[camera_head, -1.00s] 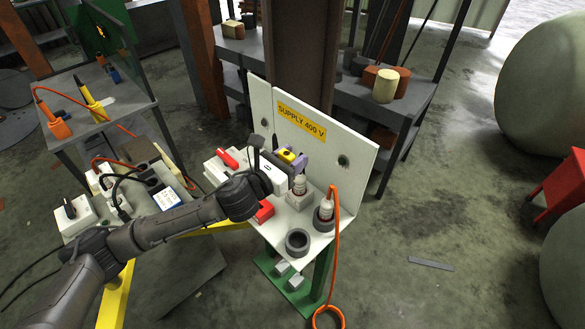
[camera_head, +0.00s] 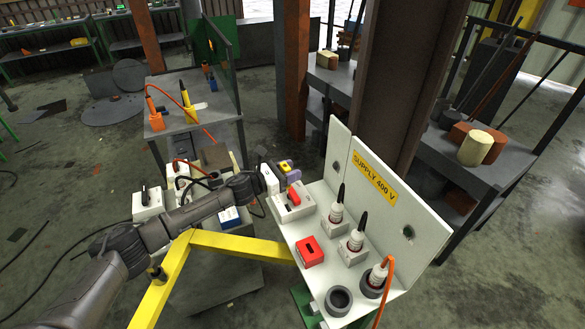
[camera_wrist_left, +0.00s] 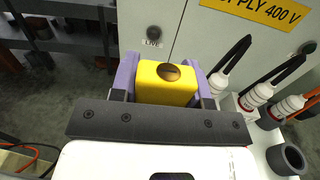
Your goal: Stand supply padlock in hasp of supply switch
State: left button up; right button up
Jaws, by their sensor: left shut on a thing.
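My left gripper (camera_head: 288,170) is shut on the yellow padlock (camera_head: 285,164), with purple fingers on either side of it. The supply switch (camera_head: 291,209) looks to be the white box with a red handle at the left end of the white shelf. The gripper holds the padlock above and behind the switch in the head view. I cannot make out the hasp, and no contact with the switch is clear. My right gripper is not in view.
The upright panel with the yellow SUPPLY 400 V sign (camera_head: 374,183) backs the shelf. A red box (camera_head: 309,251), black-topped connectors (camera_head: 337,212) and a dark ring (camera_head: 339,300) stand on the shelf. A yellow frame (camera_head: 240,246) runs below my left arm.

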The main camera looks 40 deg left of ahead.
pick_arm(q)
jog(key=shift+s+d+r+m+g+h, duration=0.2)
jog(key=shift+d+m+h, duration=0.1)
jog(key=shift+d+h, duration=0.1)
jog(key=shift+s+d+r+m+g+h, duration=0.1)
jog(key=shift+s+d+m+g+h, duration=0.1)
jog(key=shift+d+m+h, duration=0.15)
jog(key=shift+f+b, duration=2.85)
jog(key=shift+b, duration=0.35)
